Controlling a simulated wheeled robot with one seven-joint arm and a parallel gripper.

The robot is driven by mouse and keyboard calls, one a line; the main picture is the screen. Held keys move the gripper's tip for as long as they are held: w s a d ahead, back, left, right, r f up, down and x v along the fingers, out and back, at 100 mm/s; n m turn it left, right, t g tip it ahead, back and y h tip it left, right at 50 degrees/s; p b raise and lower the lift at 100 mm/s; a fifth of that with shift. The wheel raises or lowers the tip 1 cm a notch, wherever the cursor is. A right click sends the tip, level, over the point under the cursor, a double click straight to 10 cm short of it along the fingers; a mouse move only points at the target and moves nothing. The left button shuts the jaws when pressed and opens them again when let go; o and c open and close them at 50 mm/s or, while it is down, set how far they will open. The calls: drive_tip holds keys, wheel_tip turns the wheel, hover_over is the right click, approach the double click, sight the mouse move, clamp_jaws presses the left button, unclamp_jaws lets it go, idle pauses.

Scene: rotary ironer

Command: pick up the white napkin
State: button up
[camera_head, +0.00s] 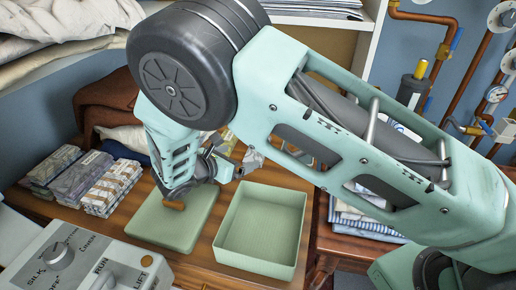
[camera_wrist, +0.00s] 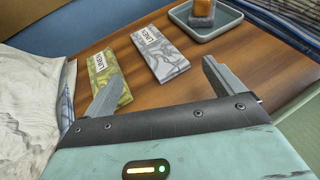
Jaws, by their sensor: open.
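A pale grey-and-white patterned folded packet with a "LINEN" label (camera_wrist: 160,52) lies flat on the wooden table in the wrist view, beyond and between my fingertips. A yellow-green patterned one (camera_wrist: 109,82) lies left of it, behind my left finger. A crumpled white cloth (camera_wrist: 30,108) fills the left edge; a white cloth also lies on a pile in the head view (camera_head: 123,137). I cannot tell which of these is the white napkin. My gripper (camera_wrist: 160,84) is open, with nothing between its fingers. In the head view my arm hides much of the area around it.
A grey tray (camera_wrist: 224,25) with an orange-topped block (camera_wrist: 203,12) stands beyond the packets. An open green box (camera_head: 262,262) and a green lid (camera_head: 160,228) sit in front. Patterned stacks (camera_head: 80,178) stand left; a control box (camera_head: 85,262) is in the foreground.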

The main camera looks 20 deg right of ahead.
sight(254, 152)
drive_tip(key=x, duration=0.4)
drive_tip(key=shift+w+d+f, duration=0.1)
drive_tip(key=shift+w+d, duration=0.05)
drive_tip(key=shift+d, duration=0.1)
drive_tip(key=shift+w+p+x, duration=0.25)
drive_tip(key=shift+p+x, duration=0.6)
drive_tip(key=shift+x, duration=1.85)
drive_tip(key=shift+a, duration=0.15)
drive_tip(key=c, duration=1.1)
